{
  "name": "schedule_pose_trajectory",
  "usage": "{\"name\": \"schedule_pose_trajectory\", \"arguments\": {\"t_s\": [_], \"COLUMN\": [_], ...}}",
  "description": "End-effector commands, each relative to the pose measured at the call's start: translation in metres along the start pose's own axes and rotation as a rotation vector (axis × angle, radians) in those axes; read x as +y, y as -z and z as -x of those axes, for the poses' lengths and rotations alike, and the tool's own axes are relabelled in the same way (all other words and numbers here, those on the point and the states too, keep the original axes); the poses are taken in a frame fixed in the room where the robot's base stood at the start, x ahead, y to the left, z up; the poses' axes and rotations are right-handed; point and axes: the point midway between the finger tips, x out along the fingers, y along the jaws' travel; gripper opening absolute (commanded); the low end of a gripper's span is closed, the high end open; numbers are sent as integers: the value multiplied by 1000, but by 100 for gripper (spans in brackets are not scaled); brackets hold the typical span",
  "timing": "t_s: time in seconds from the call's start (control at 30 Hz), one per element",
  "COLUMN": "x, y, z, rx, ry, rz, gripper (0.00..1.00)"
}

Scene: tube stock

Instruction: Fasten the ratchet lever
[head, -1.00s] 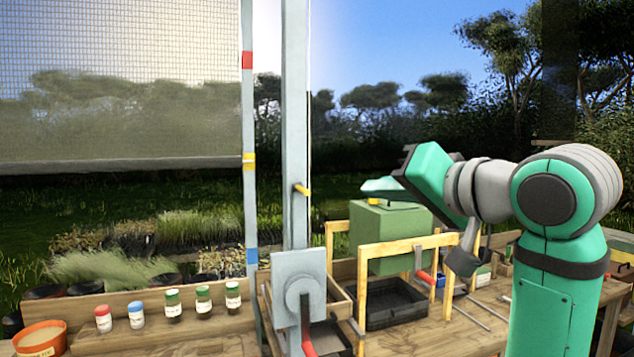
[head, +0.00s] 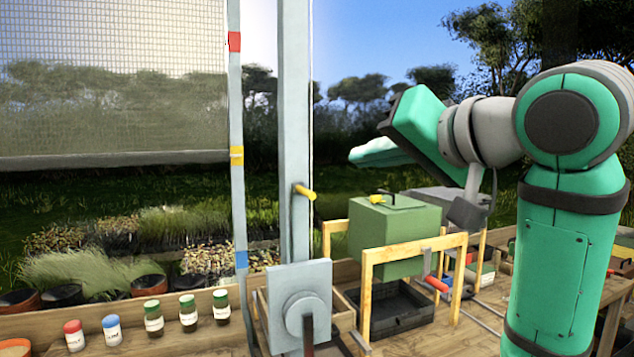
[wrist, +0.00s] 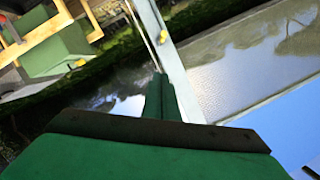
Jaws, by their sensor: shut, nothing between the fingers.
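The ratchet's grey plate (head: 318,271) with its round hub (head: 303,312) is on the upright grey post (head: 294,120) in the head view. The lever (head: 308,336) hangs down from the hub, and its lower end is cut off by the picture's bottom edge. A yellow peg (head: 305,192) sticks out of the post above the plate and also shows in the wrist view (wrist: 164,37). My gripper (head: 362,155) is shut and empty, raised to the right of the post, apart from post and lever. Its fingers (wrist: 160,92) point toward the post in the wrist view.
A mesh screen (head: 110,85) hangs left of a thin pole (head: 238,200) with coloured bands. Several jars (head: 188,313) stand on the bench at left. A green box (head: 395,235), wooden frames (head: 415,250) and a black tray (head: 400,318) stand right of the post.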

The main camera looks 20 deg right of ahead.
Motion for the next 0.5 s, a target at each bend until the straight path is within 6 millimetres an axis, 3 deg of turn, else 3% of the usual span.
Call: {"name": "schedule_pose_trajectory", "arguments": {"t_s": [0.27, 0.5], "x": [0, -1], "y": [0, -1], "z": [-10, -50], "rx": [-1, -3], "ry": [1, 2], "rz": [-1, -1], "gripper": [0, 0]}}
